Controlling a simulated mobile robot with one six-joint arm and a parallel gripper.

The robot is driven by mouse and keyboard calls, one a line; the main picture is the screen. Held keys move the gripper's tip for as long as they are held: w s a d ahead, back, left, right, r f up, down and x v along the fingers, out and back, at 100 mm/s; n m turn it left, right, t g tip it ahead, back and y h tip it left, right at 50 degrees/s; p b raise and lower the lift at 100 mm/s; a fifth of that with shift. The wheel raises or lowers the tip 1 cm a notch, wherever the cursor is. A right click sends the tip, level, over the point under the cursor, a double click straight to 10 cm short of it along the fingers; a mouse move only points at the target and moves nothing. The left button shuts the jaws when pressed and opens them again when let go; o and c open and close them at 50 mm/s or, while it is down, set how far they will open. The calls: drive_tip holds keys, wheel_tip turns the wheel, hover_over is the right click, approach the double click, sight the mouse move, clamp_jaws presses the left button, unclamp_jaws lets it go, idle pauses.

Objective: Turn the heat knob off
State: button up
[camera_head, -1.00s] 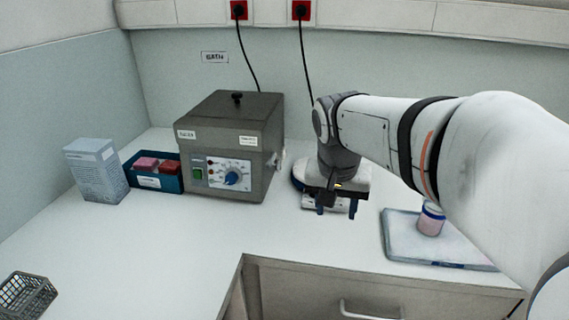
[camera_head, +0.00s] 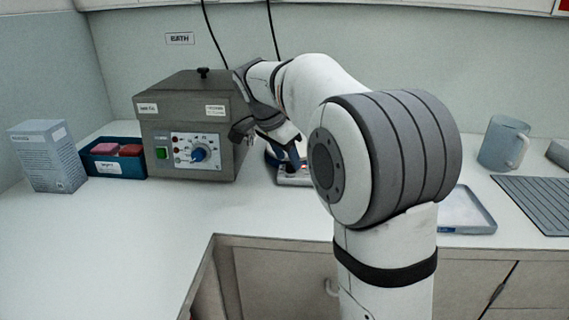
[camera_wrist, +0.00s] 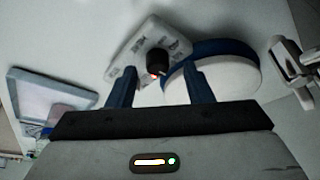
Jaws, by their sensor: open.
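A small appliance (camera_head: 292,179) with a pale front panel and a round blue and white part stands right of the bath, partly hidden by my arm. The wrist view shows its panel (camera_wrist: 135,62) with a black knob (camera_wrist: 157,64) and a small red light; its lettering is unreadable. My gripper (camera_wrist: 160,87) is open and empty, its blue fingers on either side of the knob in that view. Contact cannot be told. In the head view my gripper (camera_head: 291,153) is by the appliance, mostly hidden. The grey bath (camera_head: 190,108) has a blue dial (camera_head: 199,154) and a green switch (camera_head: 162,153).
A blue bin (camera_head: 117,169) with pink and red items and a carton (camera_head: 48,157) stand left of the bath. A tray (camera_head: 470,228), mug (camera_head: 503,143) and ribbed mat (camera_head: 540,205) are at right. The bath's side handle (camera_wrist: 292,62) is close. The left front counter is clear.

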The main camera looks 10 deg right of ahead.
drive_tip(key=shift+w+d+f, duration=0.1)
drive_tip(key=shift+d+f, duration=0.15)
drive_tip(key=shift+f, duration=0.45)
